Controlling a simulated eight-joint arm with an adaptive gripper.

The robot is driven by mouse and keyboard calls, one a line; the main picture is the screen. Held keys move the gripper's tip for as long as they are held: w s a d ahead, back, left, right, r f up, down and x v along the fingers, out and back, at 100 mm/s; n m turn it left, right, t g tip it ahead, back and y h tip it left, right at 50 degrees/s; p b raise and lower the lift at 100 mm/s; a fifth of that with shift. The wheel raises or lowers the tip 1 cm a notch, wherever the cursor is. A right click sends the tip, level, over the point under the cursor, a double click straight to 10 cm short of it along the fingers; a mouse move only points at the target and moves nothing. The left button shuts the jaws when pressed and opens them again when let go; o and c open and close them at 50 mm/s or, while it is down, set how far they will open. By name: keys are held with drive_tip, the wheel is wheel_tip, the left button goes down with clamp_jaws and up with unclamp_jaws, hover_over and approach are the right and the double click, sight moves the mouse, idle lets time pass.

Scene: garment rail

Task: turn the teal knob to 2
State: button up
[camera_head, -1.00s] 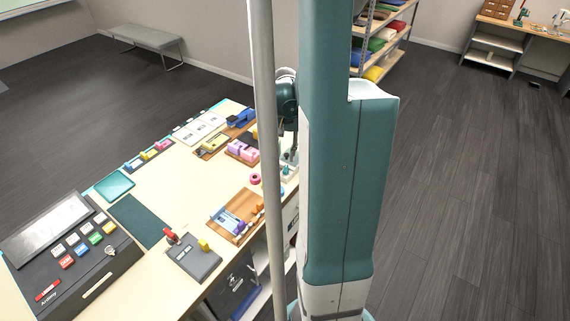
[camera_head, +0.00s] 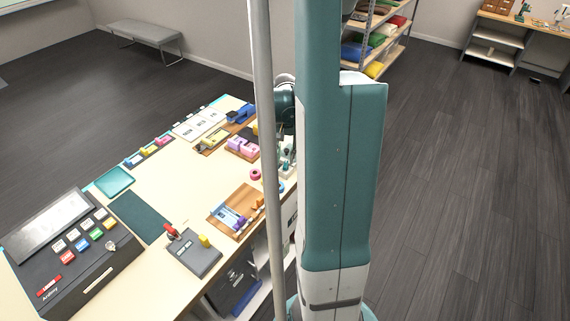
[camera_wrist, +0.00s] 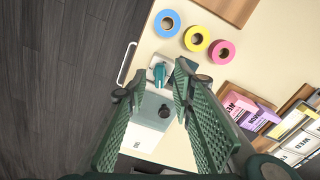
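The teal knob (camera_wrist: 160,73) stands on a pale base near the table edge in the wrist view. My gripper (camera_wrist: 159,78) is open, its two green lattice fingers spread apart. The knob shows between and just beyond the fingertips; I cannot tell whether either finger touches it. No numbers on the dial are readable. In the head view my arm and a pale pole hide most of the knob area, so gripper and knob cannot be made out clearly there.
Blue (camera_wrist: 167,23), yellow (camera_wrist: 196,38) and pink (camera_wrist: 222,52) tape rolls lie close to the knob. A white labelled block (camera_wrist: 140,138) sits between the fingers' lower parts. Dark floor (camera_wrist: 55,80) lies left beyond the table edge.

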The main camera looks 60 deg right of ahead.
sight(285, 165)
drive_tip(key=shift+f, duration=2.1)
clamp_jaws()
